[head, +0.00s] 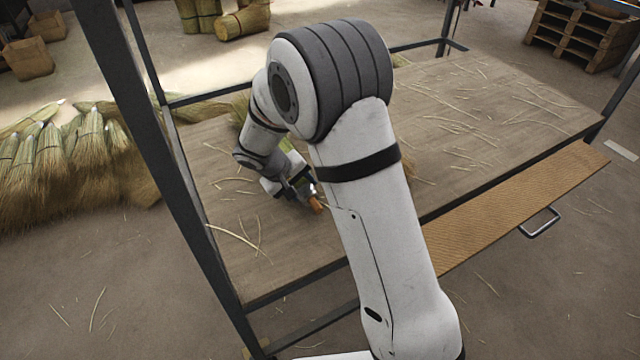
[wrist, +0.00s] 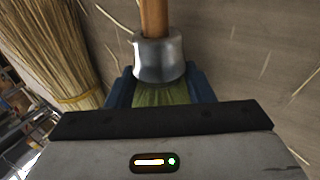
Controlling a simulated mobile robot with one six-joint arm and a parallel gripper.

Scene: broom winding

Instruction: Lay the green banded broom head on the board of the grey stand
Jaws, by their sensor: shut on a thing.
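My gripper (head: 300,190) is low over the table, partly behind my own arm in the head view. In the wrist view its two blue fingers are shut on a broom head (wrist: 158,60). This has a brown wooden stub, a shiny metal collar and green straw between the fingers. The stub (head: 317,204) shows as a small orange-brown end in the head view. Most of the held head is hidden, and I cannot make out its band. I cannot tell whether it touches the table. I cannot make out the grey stand or its board in either view.
The wooden table (head: 500,105) has scattered loose straws, with dark frame posts (head: 170,160) around it. A pale straw bundle (wrist: 55,50) is close on the left in the wrist view. Straw brooms (head: 75,160) lie on the floor at left. A drawer (head: 520,210) juts out in front.

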